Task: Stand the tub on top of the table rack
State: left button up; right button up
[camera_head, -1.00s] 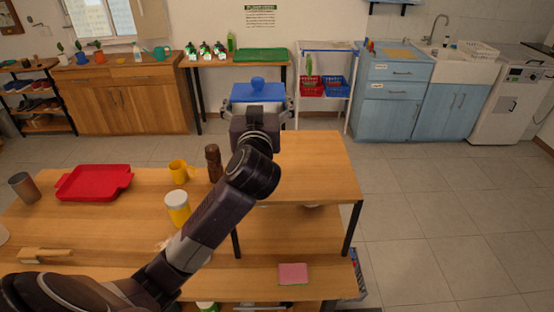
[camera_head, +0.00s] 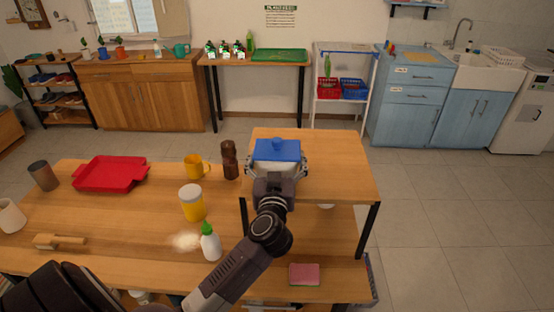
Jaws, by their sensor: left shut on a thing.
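The tub (camera_head: 276,151) is white with a blue lid and a blue knob, and it is upright. It appears over the left part of the table rack's top. The table rack (camera_head: 342,180) has a wooden top on dark legs and stands at the right end of the table. My left gripper (camera_head: 277,168) is shut on the tub, with its fingers at the tub's two sides. The gripper and arm hide the tub's lower front, so I cannot tell whether its base touches the rack top. My right gripper is not in view.
A brown pepper mill (camera_head: 229,160), yellow mug (camera_head: 196,166), yellow jar (camera_head: 192,203) and green-capped bottle (camera_head: 210,243) stand left of the rack. A red tray (camera_head: 111,174) lies farther left. A pink sponge (camera_head: 304,274) lies in front. The rack top's right side is clear.

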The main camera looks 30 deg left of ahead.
pick_arm(q)
jog(key=shift+f, duration=0.2)
jog(key=o, duration=2)
jog(key=shift+f, duration=0.15)
jog(key=shift+b+v, duration=0.75)
jog(key=shift+v, duration=5.3)
jog(key=shift+a, duration=0.1)
